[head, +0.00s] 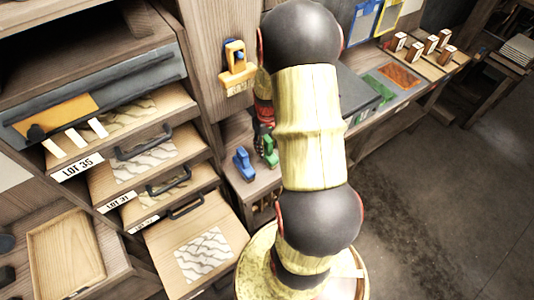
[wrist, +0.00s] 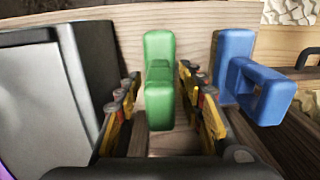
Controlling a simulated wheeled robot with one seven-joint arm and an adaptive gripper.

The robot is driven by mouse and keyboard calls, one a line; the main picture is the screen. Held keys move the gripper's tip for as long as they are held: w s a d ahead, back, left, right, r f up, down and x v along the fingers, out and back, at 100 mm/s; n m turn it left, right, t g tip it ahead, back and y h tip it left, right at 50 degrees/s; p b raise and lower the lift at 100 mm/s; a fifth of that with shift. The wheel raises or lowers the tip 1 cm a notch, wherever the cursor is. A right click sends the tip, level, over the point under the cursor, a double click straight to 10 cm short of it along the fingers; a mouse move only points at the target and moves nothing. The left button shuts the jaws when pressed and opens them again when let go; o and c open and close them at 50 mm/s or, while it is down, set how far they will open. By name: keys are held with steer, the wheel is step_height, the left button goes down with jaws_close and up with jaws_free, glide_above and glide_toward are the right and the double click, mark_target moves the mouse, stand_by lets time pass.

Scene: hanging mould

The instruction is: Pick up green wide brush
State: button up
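The green wide brush (wrist: 159,62) stands upright in the wrist view, between the two fingers of my gripper (wrist: 158,82). My gripper is open, with a narrow gap showing on each side of the brush. In the head view the green brush (head: 271,152) stands on a wooden shelf top, just right of a blue brush. My gripper (head: 264,112) is mostly hidden there behind my arm, so its contact with the brush cannot be judged from that view.
The blue brush (wrist: 258,88) stands close to the right finger. A grey-and-black box (wrist: 50,95) is left of the left finger. Pulled-out drawers (head: 195,235) lie left of the shelf. A wooden board (wrist: 195,22) stands behind the brushes.

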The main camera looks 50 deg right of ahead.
mark_target(267, 138)
jaws_close()
stand_by(0.7)
steer(key=shift+r, duration=0.55)
step_height(267, 138, up, 2)
steer(key=shift+r+p, duration=0.2)
steer(key=shift+p, duration=0.2)
steer(key=s+a+r+p, duration=0.3)
steer(key=s+a+r, duration=0.6)
steer(key=s, duration=0.1)
steer(key=shift+a+r, duration=0.25)
steer(key=shift+a, duration=0.15)
